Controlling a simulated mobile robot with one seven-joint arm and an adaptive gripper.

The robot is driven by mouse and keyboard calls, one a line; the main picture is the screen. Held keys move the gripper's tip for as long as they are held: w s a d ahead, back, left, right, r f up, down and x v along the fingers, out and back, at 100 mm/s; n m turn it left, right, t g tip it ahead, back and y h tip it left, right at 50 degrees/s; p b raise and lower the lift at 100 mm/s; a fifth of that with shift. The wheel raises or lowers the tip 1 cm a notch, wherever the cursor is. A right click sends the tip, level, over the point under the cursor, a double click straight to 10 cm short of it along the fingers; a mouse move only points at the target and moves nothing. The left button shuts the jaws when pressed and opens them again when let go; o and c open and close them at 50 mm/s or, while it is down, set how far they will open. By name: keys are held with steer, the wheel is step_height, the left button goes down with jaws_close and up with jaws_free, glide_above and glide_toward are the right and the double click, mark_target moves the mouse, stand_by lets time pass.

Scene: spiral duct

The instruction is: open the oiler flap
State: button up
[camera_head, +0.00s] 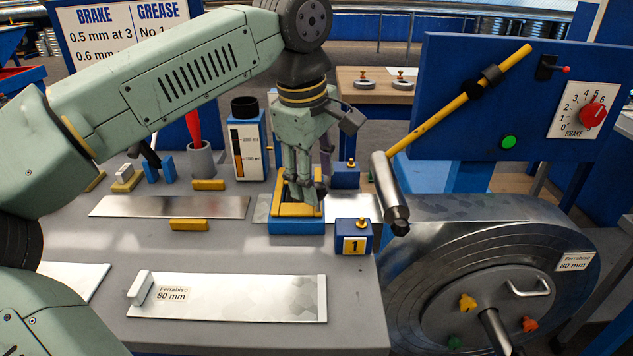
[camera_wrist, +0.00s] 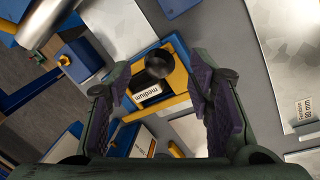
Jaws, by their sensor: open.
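A low blue block with a yellow frame (camera_head: 297,211) sits on the bench over a metal strip; it seems to be the oiler. My gripper (camera_head: 304,190) points down just above it and hides much of its top. In the wrist view, the yellow-framed top (camera_wrist: 176,48) carries a dark panel labelled "medium" (camera_wrist: 148,94) and a dark round knob (camera_wrist: 158,63). My gripper (camera_wrist: 163,72) is open, its purple-padded fingers apart on either side of the knob. Whether a finger touches anything I cannot tell. The flap looks closed, though its edges are partly hidden.
An oil container (camera_head: 247,140) stands behind. The front bench holds a flat sheet (camera_head: 235,298).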

steer(key=shift+w+d+f, duration=0.1)
steer(key=shift+w+f, duration=0.05)
steer(key=shift+f, duration=0.4)
steer(key=shift+w+d+f, duration=0.1)
steer(key=shift+f, duration=0.45)
steer(key=shift+a, duration=0.1)
steer(key=shift+c, duration=0.4)
jaws_close()
